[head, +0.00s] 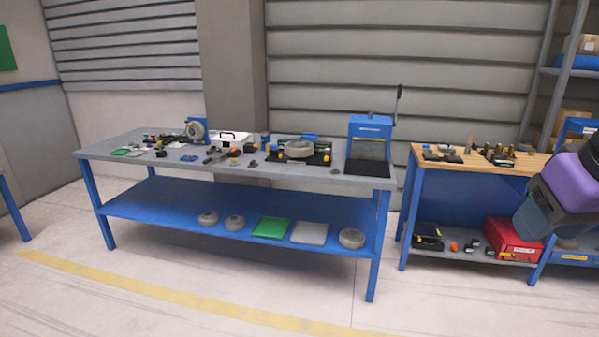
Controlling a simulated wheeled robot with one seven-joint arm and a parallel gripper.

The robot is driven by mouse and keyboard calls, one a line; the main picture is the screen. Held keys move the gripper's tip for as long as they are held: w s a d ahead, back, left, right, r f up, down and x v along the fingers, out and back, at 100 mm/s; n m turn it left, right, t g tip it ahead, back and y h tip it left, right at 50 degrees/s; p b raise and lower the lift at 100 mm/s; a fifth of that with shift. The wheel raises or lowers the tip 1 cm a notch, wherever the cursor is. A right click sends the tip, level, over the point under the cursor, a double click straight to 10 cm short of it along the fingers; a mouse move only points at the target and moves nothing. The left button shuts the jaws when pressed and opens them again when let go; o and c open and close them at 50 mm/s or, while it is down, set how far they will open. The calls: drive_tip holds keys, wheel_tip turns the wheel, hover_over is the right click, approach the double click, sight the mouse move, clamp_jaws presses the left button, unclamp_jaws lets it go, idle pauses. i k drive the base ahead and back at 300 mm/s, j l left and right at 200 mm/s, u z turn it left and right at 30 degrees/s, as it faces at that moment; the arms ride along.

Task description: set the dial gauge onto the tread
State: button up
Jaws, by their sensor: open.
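The grey-topped workbench (330,176) with blue legs stands left of centre. A grey wheel-like ring (300,148) lies on a dark fixture on it; its rim may be the tread, but I cannot tell. Another wheel-like part (197,131) stands upright in a blue holder further left. Several small items lie on the bench, too small to tell which one is the dial gauge. A purple and dark part of my arm shows at the right edge. My gripper's fingers do not show.
A blue press-like machine (370,130) with a lever stands at the bench's right end. A wood-topped bench (535,163) with small parts is further right, a red box (513,240) below. The floor in front (200,275) is clear.

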sight(328, 153)
drive_tip(key=i, duration=1.8)
drive_tip(key=i+z, duration=0.15)
drive_tip(key=i, duration=0.4)
drive_tip(key=i+j+z, duration=0.15)
drive_tip(key=i, duration=0.35)
drive_tip(key=i+j+z, duration=0.15)
drive_tip(key=i, duration=0.4)
